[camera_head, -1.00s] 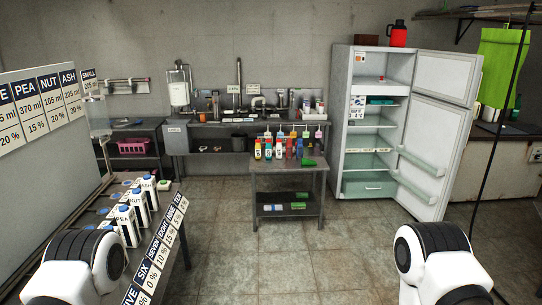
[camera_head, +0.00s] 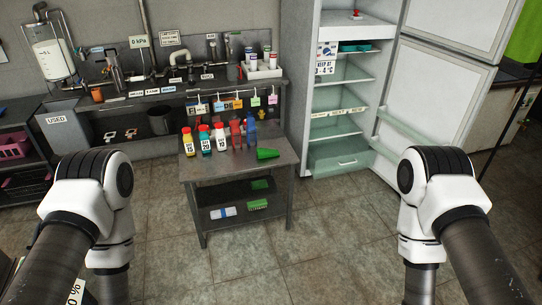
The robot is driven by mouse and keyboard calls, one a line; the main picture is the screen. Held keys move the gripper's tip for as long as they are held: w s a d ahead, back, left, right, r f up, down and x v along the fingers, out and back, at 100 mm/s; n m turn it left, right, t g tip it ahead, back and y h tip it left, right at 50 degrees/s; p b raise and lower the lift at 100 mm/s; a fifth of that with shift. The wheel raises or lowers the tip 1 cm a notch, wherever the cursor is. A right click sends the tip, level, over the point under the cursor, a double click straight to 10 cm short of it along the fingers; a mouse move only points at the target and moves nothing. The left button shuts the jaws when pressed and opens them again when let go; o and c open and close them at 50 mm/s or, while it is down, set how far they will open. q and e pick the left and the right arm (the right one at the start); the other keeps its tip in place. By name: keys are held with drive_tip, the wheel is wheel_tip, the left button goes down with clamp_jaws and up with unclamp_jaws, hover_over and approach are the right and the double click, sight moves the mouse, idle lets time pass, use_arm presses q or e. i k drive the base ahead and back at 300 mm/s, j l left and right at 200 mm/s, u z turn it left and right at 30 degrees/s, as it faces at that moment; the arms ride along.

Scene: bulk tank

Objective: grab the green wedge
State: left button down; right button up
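A small green wedge (camera_head: 267,153) lies on the right part of the top of a grey metal table, in front of a blue bottle. Both of my arms show at the lower left and lower right of the head view. My grippers are out of the picture below, so their state is not visible. Both arms are well short of the table and apart from the wedge.
The metal table (camera_head: 205,172) also holds several bottles, with a yellow-labelled one (camera_head: 188,144) at the left and a blue one (camera_head: 251,132) beside the wedge. Green items (camera_head: 257,205) lie on its lower shelf. An open fridge (camera_head: 340,110) stands to the right. Floor before the table is clear.

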sight(262, 154)
drive_tip(key=i+l, duration=0.15)
drive_tip(key=i, duration=0.85)
drive_tip(key=i+l, duration=0.15)
drive_tip(key=i, duration=0.85)
drive_tip(key=i+l, duration=0.15)
drive_tip(key=i, duration=0.85)
